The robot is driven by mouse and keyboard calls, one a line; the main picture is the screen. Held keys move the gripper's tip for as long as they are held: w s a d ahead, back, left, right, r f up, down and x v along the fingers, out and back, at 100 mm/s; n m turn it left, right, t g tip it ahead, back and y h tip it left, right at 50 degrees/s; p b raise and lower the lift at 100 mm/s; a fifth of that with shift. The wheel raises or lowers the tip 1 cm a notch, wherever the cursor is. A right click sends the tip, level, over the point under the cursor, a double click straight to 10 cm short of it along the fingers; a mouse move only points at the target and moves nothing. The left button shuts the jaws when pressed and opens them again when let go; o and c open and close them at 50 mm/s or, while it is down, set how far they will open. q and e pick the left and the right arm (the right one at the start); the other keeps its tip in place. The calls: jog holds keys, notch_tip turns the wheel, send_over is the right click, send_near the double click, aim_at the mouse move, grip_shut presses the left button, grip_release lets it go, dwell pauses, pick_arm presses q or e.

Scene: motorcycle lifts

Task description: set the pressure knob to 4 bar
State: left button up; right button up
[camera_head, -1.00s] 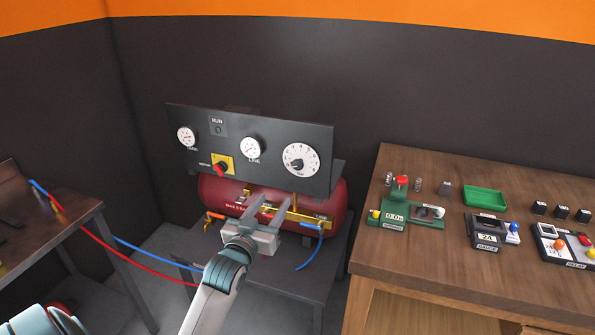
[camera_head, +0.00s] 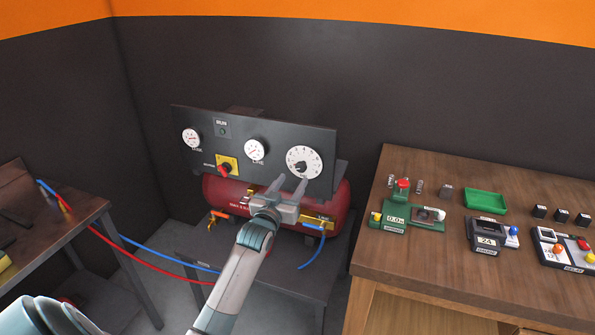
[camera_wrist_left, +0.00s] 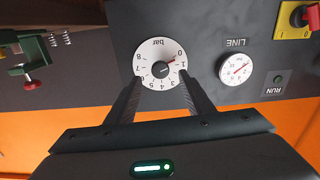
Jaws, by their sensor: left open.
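The pressure knob sits at the centre of a white round dial (camera_head: 304,162) marked in bar, at the right of a dark panel. In the left wrist view the dial (camera_wrist_left: 158,50) appears upside down, with numbers from 0 to 8. The small dark knob (camera_wrist_left: 161,68) there seems to point toward the low end, near 0 to 1. My left gripper (camera_head: 291,181) is open just below and in front of the dial. In the wrist view its fingers flank the dial's lower-number edge, apart from the knob. My right gripper is not in view.
The panel (camera_head: 240,182) also carries two gauges, LINE (camera_head: 257,149) and another (camera_head: 191,139), and a red switch (camera_head: 225,169). A red tank (camera_head: 335,205) lies below. A wooden bench (camera_head: 400,262) with devices stands right. Blue (camera_head: 313,252) and red hoses (camera_head: 130,261) hang nearby.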

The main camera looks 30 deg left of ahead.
aim_at(300, 169)
pick_arm(q)
jog(key=shift+p+x, duration=0.55)
jog(key=shift+x, duration=2.35)
jog(key=c, duration=1.1)
